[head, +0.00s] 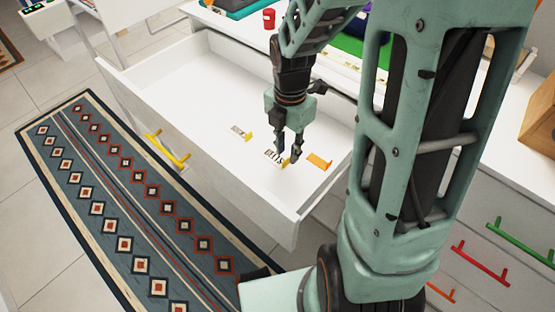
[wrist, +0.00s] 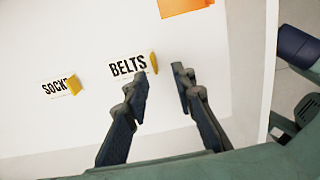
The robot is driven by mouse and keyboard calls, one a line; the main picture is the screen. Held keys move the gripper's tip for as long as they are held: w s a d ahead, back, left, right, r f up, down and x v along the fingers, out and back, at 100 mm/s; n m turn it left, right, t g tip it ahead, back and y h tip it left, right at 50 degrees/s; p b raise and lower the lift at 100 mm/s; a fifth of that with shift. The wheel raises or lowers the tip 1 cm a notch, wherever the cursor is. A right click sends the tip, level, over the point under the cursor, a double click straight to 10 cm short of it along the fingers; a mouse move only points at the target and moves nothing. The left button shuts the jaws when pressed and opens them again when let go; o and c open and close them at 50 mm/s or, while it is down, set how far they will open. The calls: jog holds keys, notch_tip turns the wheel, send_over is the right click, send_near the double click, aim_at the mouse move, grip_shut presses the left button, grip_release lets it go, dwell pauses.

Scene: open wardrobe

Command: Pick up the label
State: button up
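Several labels lie on the floor of the open white drawer. One white label reads BELTS (wrist: 128,68) and has a yellow tab at its right end; it also shows in the head view (head: 272,155). A white label reading SOCKS (wrist: 56,88), partly covered by its yellow tab, lies to its left and also shows in the head view (head: 238,130). An orange label (head: 319,160) lies to the right, its printing not visible; the wrist view cuts it off at the top (wrist: 184,5). My gripper (head: 288,157) is open and empty over the drawer, beside the BELTS label; contact cannot be told.
The drawer (head: 190,65) has raised walls around the labels, with its right wall close to my gripper. Its left part is clear. A yellow handle (head: 168,149) is on its front. A patterned rug (head: 125,190) lies on the floor before it. A red cup (head: 269,18) stands behind.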

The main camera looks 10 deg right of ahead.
aim_at(286, 160)
jog(key=f, duration=0.1)
jog(key=f+b, duration=0.1)
jog(key=f, duration=0.1)
jog(key=w+f+b, duration=0.1)
jog(key=f, duration=0.1)
jog(key=shift+f, duration=0.2)
grip_shut()
